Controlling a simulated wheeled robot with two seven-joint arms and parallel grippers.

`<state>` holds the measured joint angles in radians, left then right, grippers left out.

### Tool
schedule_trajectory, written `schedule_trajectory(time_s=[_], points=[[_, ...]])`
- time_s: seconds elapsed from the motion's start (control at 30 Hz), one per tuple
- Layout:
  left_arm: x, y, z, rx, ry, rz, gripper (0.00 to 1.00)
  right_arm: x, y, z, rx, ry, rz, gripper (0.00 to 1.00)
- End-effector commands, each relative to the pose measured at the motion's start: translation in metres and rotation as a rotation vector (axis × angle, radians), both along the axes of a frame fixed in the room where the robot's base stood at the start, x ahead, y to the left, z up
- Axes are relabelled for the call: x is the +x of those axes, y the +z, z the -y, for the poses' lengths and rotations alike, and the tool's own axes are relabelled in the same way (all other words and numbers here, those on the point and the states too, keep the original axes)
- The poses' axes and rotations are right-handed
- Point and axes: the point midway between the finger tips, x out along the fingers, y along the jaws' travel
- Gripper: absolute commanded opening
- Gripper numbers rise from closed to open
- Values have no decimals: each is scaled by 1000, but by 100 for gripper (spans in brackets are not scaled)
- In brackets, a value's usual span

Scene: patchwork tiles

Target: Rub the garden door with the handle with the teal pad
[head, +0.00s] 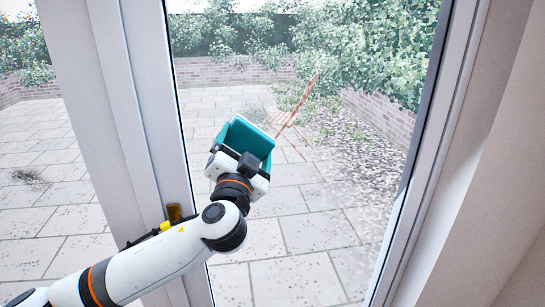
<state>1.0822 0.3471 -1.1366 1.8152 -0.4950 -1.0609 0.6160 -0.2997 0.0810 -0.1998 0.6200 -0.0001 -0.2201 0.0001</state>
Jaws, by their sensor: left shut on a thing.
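The garden door is a glazed panel in a white frame (133,100), with clear glass (310,215) in the middle of the head view. Its brass-coloured handle (174,212) shows low on the left frame post, partly behind my arm. My left gripper (240,160) is in front of the glass and is shut on the teal pad (247,137). The pad faces the glass; I cannot tell whether it touches. My right gripper is not in view.
The white right frame post (432,150) and a plain wall (500,190) bound the glass on the right. Another pane (40,150) at the left has a dark smudge. Paving, a low brick wall and ivy lie outside, beyond the glass.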

Motion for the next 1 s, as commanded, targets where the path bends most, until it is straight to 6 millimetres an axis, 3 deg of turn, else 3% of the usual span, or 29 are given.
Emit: schedule_trajectory(time_s=[1.0], points=[[21, 0, 0, 1, 1, 1, 72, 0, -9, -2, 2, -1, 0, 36]])
